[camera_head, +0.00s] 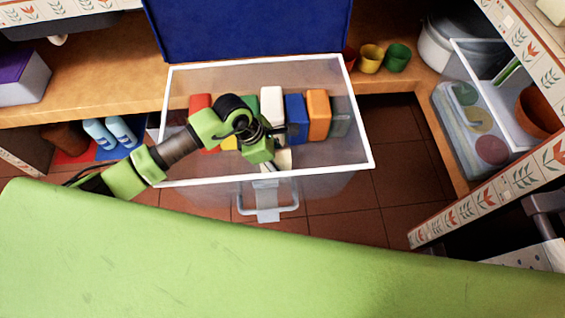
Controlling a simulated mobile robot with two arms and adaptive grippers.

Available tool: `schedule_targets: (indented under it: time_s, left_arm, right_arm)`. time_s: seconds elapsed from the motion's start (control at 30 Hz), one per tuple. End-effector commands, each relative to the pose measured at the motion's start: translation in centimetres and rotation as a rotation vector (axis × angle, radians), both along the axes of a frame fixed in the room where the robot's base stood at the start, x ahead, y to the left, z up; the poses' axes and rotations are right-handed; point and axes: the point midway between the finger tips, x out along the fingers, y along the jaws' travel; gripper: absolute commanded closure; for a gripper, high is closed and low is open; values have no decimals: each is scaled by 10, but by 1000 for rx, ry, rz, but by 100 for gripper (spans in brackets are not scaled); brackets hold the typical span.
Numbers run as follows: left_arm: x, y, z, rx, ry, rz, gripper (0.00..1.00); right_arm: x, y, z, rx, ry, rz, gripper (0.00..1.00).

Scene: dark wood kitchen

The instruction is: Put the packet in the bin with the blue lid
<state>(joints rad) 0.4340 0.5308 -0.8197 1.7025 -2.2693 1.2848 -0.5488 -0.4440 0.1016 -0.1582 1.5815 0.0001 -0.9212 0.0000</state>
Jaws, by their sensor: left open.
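A clear bin (368,140) with a white rim stands in the middle, its blue lid (250,28) raised at the back. Several coloured blocks or packets stand inside, including a white one (272,103), a blue one (296,118) and an orange one (318,114). My left gripper (277,157) is open over the bin, pointing down inside its rim outline. A small pale object (284,159) shows by its fingertips; I cannot tell whether it is the packet or whether they touch. My arm hides part of the contents. My right gripper is not in view.
Yellow (371,58) and green (397,57) cups stand on the wooden counter behind. Blue shoes (109,132) lie at the left. Tiled floor shows right of the bin.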

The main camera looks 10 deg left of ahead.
Motion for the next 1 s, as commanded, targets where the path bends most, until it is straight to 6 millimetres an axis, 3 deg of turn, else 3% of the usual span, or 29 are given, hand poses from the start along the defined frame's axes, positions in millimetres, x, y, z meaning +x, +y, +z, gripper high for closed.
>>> schedule_targets:
  time_s: [0.2, 0.43, 0.63, 1.0]
  left_arm:
    - [-5, 20, 48, 4, -4, -2, 49]
    - [-9, 34, 84, 3, -2, 0, 49]
    - [-11, 39, 96, 2, 0, -1, 49]
    - [-11, 39, 96, 2, 0, -1, 49]
  right_arm:
    - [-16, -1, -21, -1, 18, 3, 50]
    - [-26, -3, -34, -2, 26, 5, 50]
    - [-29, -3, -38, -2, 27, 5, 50]
    - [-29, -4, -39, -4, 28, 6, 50]
